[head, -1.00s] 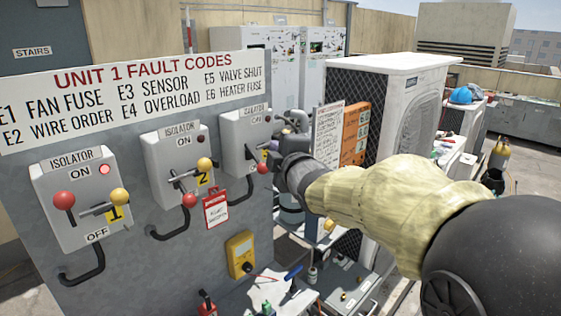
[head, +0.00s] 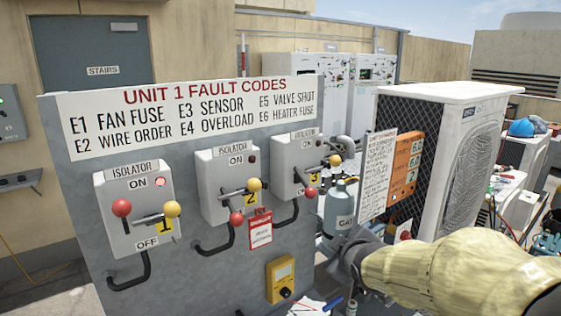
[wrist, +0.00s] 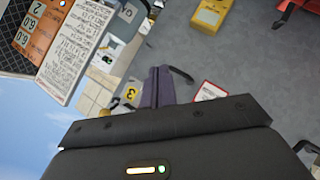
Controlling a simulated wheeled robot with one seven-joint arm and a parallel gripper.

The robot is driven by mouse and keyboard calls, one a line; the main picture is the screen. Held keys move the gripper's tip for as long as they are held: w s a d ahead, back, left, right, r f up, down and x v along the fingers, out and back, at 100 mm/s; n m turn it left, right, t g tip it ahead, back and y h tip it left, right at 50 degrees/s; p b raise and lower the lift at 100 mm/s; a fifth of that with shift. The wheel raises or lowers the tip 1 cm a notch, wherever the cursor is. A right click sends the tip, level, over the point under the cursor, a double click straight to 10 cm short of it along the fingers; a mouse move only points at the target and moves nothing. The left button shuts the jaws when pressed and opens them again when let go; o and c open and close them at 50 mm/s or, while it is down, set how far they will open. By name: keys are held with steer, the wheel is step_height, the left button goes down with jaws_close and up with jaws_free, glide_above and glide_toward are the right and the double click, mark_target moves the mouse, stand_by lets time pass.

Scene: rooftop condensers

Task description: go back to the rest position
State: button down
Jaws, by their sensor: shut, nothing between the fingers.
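My gripper (head: 345,254) is at the lower right of the head view, in front of the right edge of the grey panel (head: 80,230). My arm, in a pale yellow sleeve, reaches in from the lower right corner. In the wrist view the two dark fingers (wrist: 160,86) are together and hold nothing. The wrist view shows the panel face beyond them, turned over. The gripper looks apart from the panel, but its exact distance is hard to tell.
Three isolators, numbered one (head: 136,225), two (head: 222,170) and three (head: 302,150), have handles sticking out. A red tag (head: 259,226) and yellow meter (head: 281,279) are below. A grey bottle (head: 341,205), written sheet (head: 377,175), orange board (head: 405,165) and condenser (head: 472,150) crowd the right.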

steer(key=s+f+m+g, duration=0.9)
steer(key=s+f+m, duration=0.1)
steer(key=s+f, duration=0.7)
steer(key=shift+d, duration=0.35)
